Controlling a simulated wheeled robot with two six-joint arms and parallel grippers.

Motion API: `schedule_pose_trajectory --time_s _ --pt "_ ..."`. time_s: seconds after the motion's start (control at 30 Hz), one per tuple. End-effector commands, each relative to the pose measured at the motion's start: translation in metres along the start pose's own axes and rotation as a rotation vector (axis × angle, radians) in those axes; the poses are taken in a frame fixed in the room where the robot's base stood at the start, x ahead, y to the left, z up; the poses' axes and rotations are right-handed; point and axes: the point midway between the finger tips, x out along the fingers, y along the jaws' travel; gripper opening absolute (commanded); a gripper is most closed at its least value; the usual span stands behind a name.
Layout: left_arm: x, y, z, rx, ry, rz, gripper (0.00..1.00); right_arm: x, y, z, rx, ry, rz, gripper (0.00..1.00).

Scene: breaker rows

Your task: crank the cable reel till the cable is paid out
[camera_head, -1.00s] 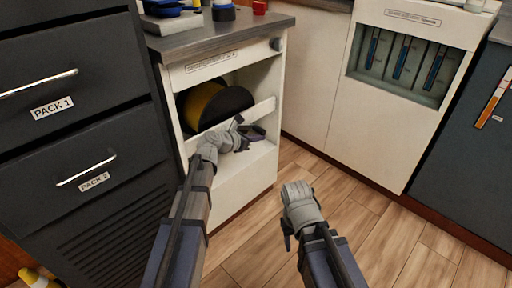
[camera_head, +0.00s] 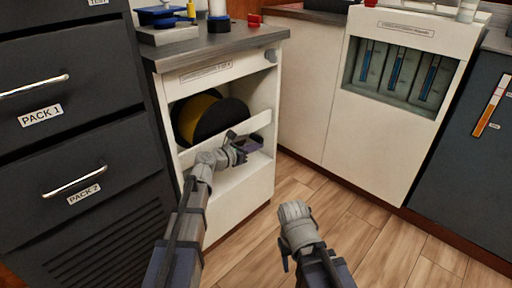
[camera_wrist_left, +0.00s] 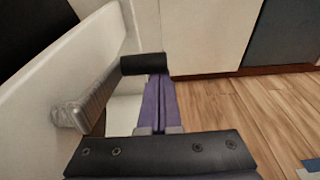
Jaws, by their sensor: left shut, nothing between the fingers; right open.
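The cable reel (camera_head: 219,119), a black drum with a yellow side, sits in the open bay of the white cabinet (camera_head: 240,187). Its crank shows in the left wrist view: a metal crank arm (camera_wrist_left: 97,98) runs from a hub on the white panel to a black handle (camera_wrist_left: 145,64). My left gripper (camera_head: 254,145) is in front of the bay's front bar. Its purple fingers (camera_wrist_left: 156,92) are shut and empty, with their tips at the black handle; I cannot tell whether they touch. My right gripper (camera_head: 286,256) is open, low over the floor, away from the cabinet.
A dark drawer unit (camera_head: 90,150) with metal handles stands at the left. A grey worktop (camera_head: 215,41) with small items lies above the reel. A white cabinet with blue gauges (camera_head: 395,70) stands at the back right.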

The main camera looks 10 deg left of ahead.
Motion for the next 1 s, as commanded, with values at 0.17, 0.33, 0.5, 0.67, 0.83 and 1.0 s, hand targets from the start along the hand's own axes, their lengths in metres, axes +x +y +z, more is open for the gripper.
schedule_pose_trajectory --time_s 0.17,0.33,0.5,0.67,0.83,1.0 --pt "0.002 0.0 -0.009 0.0 0.0 0.0 0.0 0.009 -0.001 -0.001 0.0 0.0 0.0 0.5" --pt "0.007 0.002 -0.031 0.0 0.0 0.0 0.0 0.032 -0.003 -0.002 0.0 0.0 0.0 0.5" --pt "-0.002 0.002 -0.038 -0.001 0.0 0.002 0.0 0.037 -0.004 -0.002 0.0 0.0 0.0 0.5" --pt "-0.035 0.001 -0.035 -0.002 -0.001 0.002 0.0 0.026 -0.003 -0.001 0.0 0.0 0.0 0.5" --pt "-0.065 0.001 -0.033 0.0 0.0 0.002 0.0 0.019 -0.002 -0.001 0.0 0.0 0.0 0.5" --pt "-0.084 0.002 -0.033 0.0 0.0 0.001 0.0 0.015 -0.001 -0.001 0.0 0.0 0.0 0.5"
